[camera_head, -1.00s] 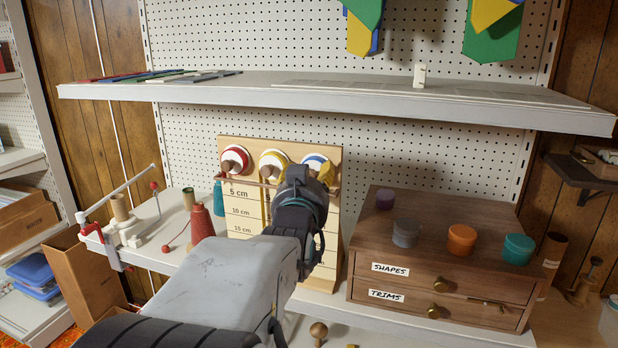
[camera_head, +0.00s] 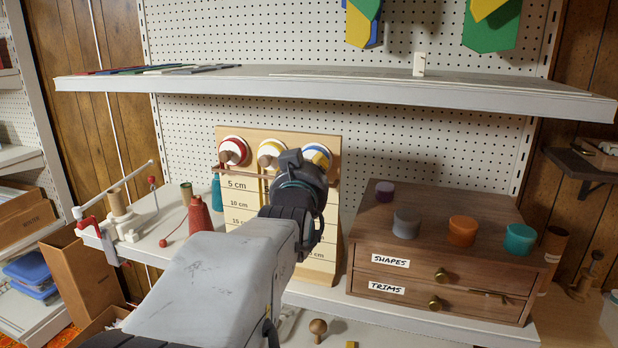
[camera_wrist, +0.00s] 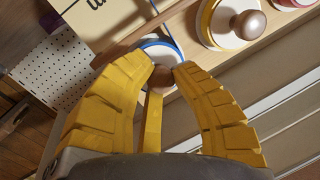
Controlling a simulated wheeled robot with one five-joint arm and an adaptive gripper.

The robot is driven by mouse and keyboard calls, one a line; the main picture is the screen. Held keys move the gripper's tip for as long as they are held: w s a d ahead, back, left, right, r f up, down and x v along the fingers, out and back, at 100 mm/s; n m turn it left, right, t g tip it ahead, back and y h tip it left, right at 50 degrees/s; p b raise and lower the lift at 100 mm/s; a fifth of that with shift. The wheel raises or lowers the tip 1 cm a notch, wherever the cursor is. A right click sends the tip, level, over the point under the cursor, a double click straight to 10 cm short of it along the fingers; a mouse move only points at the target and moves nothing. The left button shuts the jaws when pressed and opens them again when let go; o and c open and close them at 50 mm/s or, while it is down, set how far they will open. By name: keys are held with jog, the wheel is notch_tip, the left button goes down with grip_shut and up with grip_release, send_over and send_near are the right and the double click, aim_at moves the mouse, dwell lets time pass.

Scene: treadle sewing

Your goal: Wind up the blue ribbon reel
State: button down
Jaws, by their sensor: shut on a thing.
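The blue-rimmed reel (camera_head: 319,151) is the right-hand one of three on a wooden board marked in cm (camera_head: 240,198); my arm partly covers it. In the wrist view its blue and white rim (camera_wrist: 170,46) shows just beyond my fingertips. My gripper (camera_wrist: 166,72) has its yellow fingers shut on the reel's round brown knob (camera_wrist: 160,79). The knob is partly hidden between the fingers. A yellow strip (camera_wrist: 152,122) runs between the fingers; I cannot tell what it is.
The red reel (camera_head: 233,150) and yellow reel (camera_head: 271,151) sit to the left. A wooden rail (camera_head: 231,169) crosses below the reels. A drawer cabinet (camera_head: 440,262) with several round pots stands right. Red cone spool (camera_head: 199,218) stands left. A shelf (camera_head: 330,88) overhangs the board.

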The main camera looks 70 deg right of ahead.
jog(key=b, duration=0.3)
jog(key=shift+f+n, duration=0.1)
jog(key=shift+n, duration=0.3)
jog(key=shift+r+b, duration=0.25)
jog(key=shift+b, duration=0.15)
jog(key=c, duration=1)
grip_release()
jog(key=shift+f, duration=0.1)
jog(key=shift+c, duration=0.2)
jog(key=s+a, duration=0.2)
jog(key=a, duration=0.9)
jog(key=shift+s+a+r, duration=0.15)
jog(key=shift+a+r, duration=0.15)
jog(key=shift+a, duration=0.05)
jog(key=shift+c, duration=0.4)
